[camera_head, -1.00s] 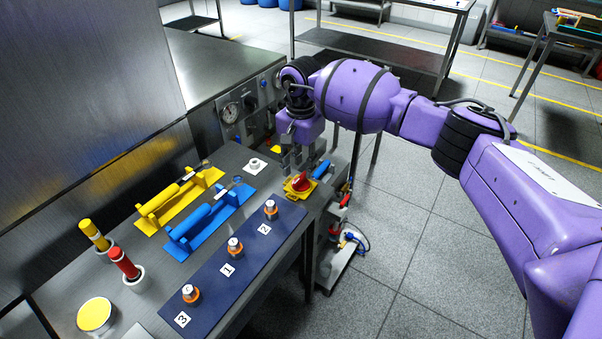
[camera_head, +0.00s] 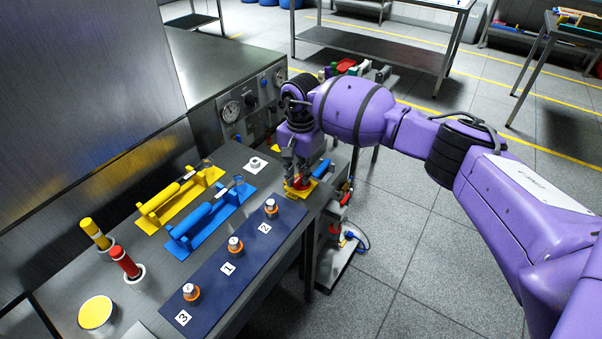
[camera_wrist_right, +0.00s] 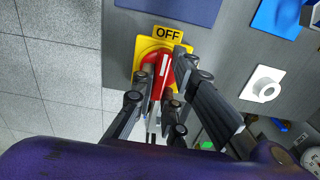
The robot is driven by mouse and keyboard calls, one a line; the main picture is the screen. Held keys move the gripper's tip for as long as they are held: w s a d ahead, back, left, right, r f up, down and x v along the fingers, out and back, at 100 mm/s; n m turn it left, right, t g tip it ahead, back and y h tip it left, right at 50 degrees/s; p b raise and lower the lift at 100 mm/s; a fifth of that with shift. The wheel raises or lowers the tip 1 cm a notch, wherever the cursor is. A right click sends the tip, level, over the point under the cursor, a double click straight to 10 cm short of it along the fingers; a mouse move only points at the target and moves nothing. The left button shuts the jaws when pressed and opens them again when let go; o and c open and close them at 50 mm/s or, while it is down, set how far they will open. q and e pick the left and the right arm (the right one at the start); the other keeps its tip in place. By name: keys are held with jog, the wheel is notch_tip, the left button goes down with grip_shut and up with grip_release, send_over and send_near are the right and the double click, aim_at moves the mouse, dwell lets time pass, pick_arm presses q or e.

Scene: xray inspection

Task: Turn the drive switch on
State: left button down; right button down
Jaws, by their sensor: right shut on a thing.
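The drive switch is a red rotary knob (camera_wrist_right: 154,66) on a yellow plate (camera_wrist_right: 141,46), at the table's right edge in the head view (camera_head: 300,193). A yellow label reading OFF (camera_wrist_right: 168,33) is beside the plate. My right gripper (camera_wrist_right: 163,85) is shut on the red knob, with its fingers on either side of the handle. It also shows in the head view (camera_head: 301,178), pointing down over the switch. The fingers hide part of the knob. My left gripper is not in view.
Left of the switch are a dark blue board (camera_head: 222,262) with several numbered pegs, a blue holder (camera_head: 207,218) and a yellow holder (camera_head: 178,197). A white ring-shaped piece (camera_head: 255,164) sits close by. A gauge panel (camera_head: 236,112) stands behind. Open floor lies to the right.

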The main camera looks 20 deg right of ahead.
jog(key=shift+m, duration=0.4)
jog(key=m, duration=0.4)
jog(key=m+p, duration=0.1)
jog(key=m, duration=0.2)
jog(key=shift+r+m, duration=0.1)
jog(key=shift+m, duration=0.2)
jog(key=m+p, duration=0.1)
jog(key=m, duration=0.4)
jog(key=shift+p, duration=0.35)
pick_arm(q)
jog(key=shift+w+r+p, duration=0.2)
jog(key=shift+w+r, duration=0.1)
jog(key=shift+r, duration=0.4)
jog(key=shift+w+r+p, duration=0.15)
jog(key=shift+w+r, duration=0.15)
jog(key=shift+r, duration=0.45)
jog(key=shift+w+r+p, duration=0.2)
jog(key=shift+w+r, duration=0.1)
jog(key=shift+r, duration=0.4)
pick_arm(e)
jog(key=shift+m, duration=2.2)
jog(key=c, duration=1.8)
grip_release()
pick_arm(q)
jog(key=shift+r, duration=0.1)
pick_arm(e)
jog(key=shift+o, duration=0.2)
